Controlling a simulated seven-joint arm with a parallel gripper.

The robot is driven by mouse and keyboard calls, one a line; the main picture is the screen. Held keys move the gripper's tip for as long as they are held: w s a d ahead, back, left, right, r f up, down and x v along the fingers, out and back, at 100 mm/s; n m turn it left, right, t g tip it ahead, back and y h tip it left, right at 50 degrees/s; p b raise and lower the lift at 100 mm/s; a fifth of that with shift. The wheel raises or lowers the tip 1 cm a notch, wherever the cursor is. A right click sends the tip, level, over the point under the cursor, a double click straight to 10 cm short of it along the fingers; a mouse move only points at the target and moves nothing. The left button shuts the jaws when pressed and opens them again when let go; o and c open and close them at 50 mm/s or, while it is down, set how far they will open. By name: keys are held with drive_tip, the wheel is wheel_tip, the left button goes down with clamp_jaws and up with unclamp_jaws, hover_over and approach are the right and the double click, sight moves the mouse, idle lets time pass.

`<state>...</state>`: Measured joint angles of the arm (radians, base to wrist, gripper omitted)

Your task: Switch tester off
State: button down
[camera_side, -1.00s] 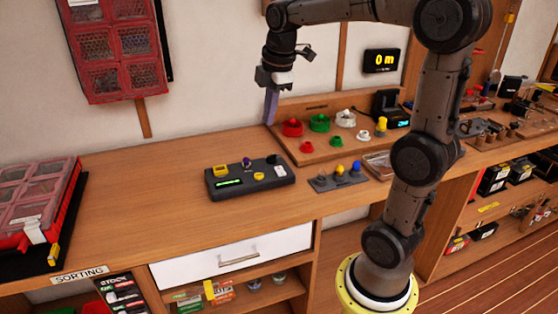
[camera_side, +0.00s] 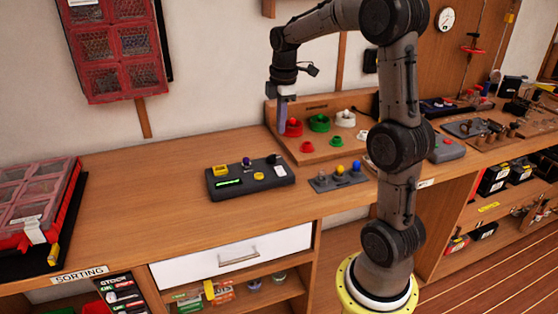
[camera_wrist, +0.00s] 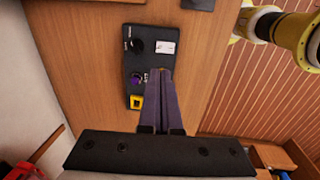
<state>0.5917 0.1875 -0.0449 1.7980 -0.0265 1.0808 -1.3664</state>
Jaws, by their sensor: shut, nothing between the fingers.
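The tester, a dark grey box (camera_side: 250,187), lies on the wooden bench, and its top shows in the wrist view (camera_wrist: 150,60). It has a yellow switch (camera_side: 221,170) at its left end, a lit green display (camera_side: 229,183), a purple knob (camera_side: 247,162), a black knob (camera_side: 273,159), a yellow button (camera_side: 258,175) and a white label (camera_side: 281,172). In the wrist view the yellow switch (camera_wrist: 136,102) lies left of my fingers, which hide the display. My gripper (camera_side: 283,126) is shut and empty, above the bench and apart from the tester.
A small panel with yellow and blue knobs (camera_side: 338,180) lies right of the tester. Behind stands a wooden board (camera_side: 340,147) with red, green and white rings. A red-framed case (camera_side: 40,210) is at the far left. The bench left of the tester is clear.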

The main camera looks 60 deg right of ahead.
sight(281, 172)
drive_tip(key=f, duration=0.7)
drive_tip(key=w+d+f, duration=0.1)
drive_tip(key=f, duration=0.3)
drive_tip(key=shift+f, duration=0.85)
drive_tip(key=shift+f, duration=0.1)
drive_tip(key=shift+w+d+f, duration=0.1)
drive_tip(key=shift+w+f, duration=0.05)
drive_tip(key=shift+f, duration=0.3)
drive_tip(key=shift+s+a, duration=0.7)
drive_tip(key=shift+s, duration=0.05)
wheel_tip(281, 172, up, 15)
drive_tip(key=shift+s+a+f, duration=0.15)
drive_tip(key=shift+s+a, duration=0.2)
drive_tip(key=shift+a, duration=0.05)
